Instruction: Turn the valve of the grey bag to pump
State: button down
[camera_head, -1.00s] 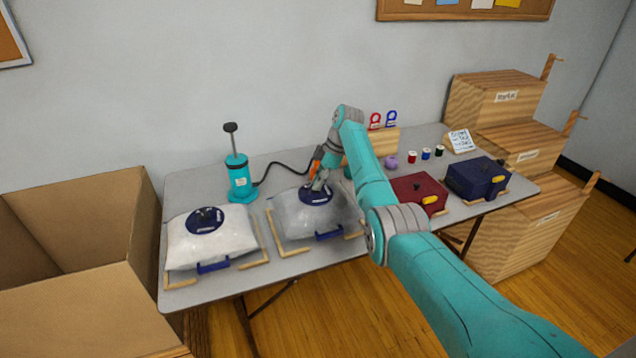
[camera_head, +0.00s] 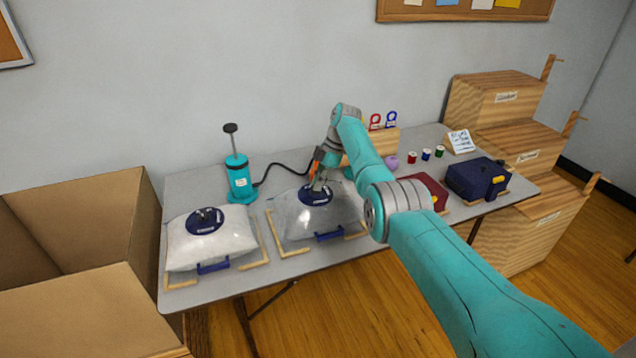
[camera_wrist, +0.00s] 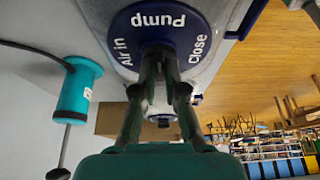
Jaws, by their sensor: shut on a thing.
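The grey bag (camera_head: 292,220) lies on the table in a wooden corner frame, with a blue handle at its front. Its round dark blue valve plate (camera_head: 309,201) is on top. In the wrist view the plate (camera_wrist: 130,22) reads "Air in", "Pump" and "Close", with "Pump" between the other two. My gripper (camera_head: 320,186) comes down on the valve from above. In the wrist view my gripper (camera_wrist: 159,62) is shut on the valve's knob at the plate's centre. The fingers hide most of the knob, so I cannot tell which label it points to.
A white bag (camera_head: 215,246) with a similar valve lies to the left. A teal hand pump (camera_head: 240,180) with a black hose (camera_head: 285,165) stands behind the bags. A red case (camera_head: 430,186) and a navy case (camera_head: 478,180) are to the right. An open cardboard box (camera_head: 75,305) stands at the left.

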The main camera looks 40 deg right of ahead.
jog(key=c, duration=1.2)
grip_release()
jog(key=v, duration=1.2)
jog(key=shift+d, duration=0.1)
